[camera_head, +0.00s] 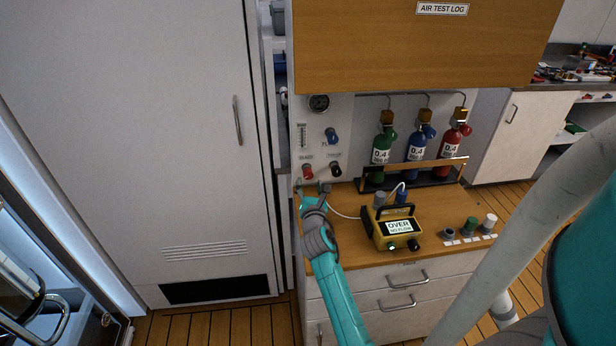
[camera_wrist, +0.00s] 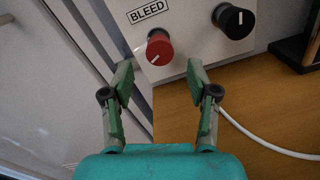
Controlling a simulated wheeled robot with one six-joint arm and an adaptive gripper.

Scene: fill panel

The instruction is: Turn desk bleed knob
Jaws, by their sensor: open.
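The red bleed knob (camera_wrist: 159,48) sits on the white panel (camera_wrist: 185,40) under a BLEED label (camera_wrist: 149,11), with a white pointer line on its face. In the head view the red knob (camera_head: 307,172) is low on the panel at the left. My gripper (camera_wrist: 160,78) is open and empty, its fingers apart, just short of the red knob, which shows beyond and between the fingertips. In the head view my gripper (camera_head: 314,188) is just below the knob, over the desk's left edge. No contact with the knob shows.
A black knob (camera_wrist: 234,21) is close at the right of the red one. A blue knob (camera_head: 332,135) and gauge (camera_head: 319,102) are above. A yellow meter (camera_head: 392,228) with a white hose stands on the desk (camera_head: 345,200). Small bottles (camera_head: 417,146) stand in a rack behind.

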